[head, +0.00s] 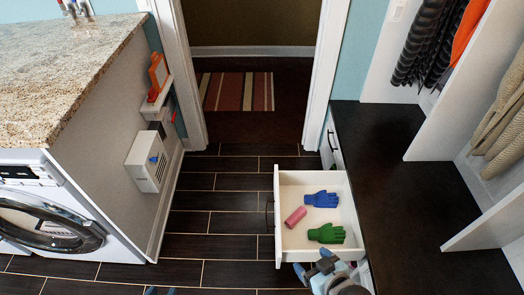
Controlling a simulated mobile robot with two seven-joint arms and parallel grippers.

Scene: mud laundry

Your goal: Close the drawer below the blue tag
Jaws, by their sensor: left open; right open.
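A white drawer (287,240) is pulled open from under the dark bench, out over the floor. Its dark handle (269,214) is on the left-facing front. Inside lie a blue glove (321,199), a green glove (326,234) and a pink roll (295,217). I cannot make out a blue tag on the bench. My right gripper (313,264) is open at the drawer's near side wall; I cannot tell whether it touches. My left gripper (160,291) is open, with only its tips showing at the bottom edge, well left of the drawer.
The dark bench top (400,190) runs along the right, with coats hanging above. Another drawer front with a handle (331,140) is farther back. A washer (50,225) stands left under a granite counter (60,70). The tiled floor (205,220) between is clear up to the doorway.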

